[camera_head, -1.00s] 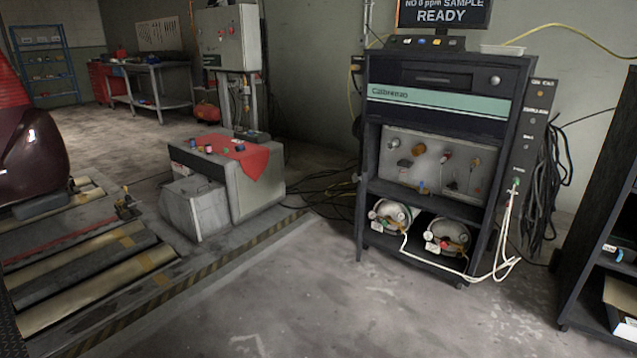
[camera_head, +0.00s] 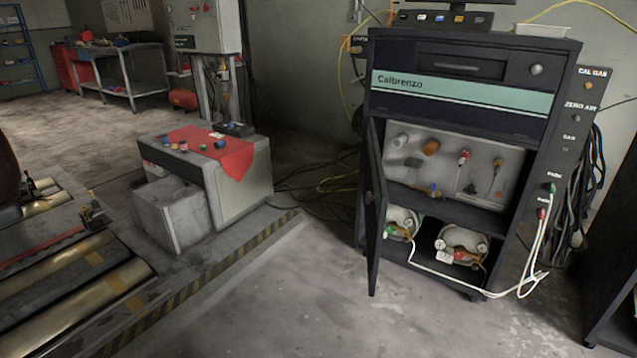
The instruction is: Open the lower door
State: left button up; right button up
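The dark analyser cabinet (camera_head: 460,118) marked Calbrenzo stands at the right of the head view. Its lower door (camera_head: 375,215) is a narrow dark panel at the cabinet's left front edge. It stands swung out toward me, with a small knob on it. The lower bay is open to view: a grey panel (camera_head: 440,160) with fittings above, and two round gas bottles (camera_head: 461,240) on the shelf below. The door partly hides the left bottle. Neither of my grippers shows.
White hoses (camera_head: 535,240) loop from the cabinet's right side to the bottles. A grey unit with a red cloth (camera_head: 212,150) stands to the left, beside the rollers (camera_head: 90,285). A dark shelf (camera_head: 617,250) is at the right edge. Floor in front is clear.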

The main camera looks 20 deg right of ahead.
aim_at(376, 195)
jog(key=z, duration=0.25)
jog(key=i, duration=0.75)
jog(key=z, duration=0.6)
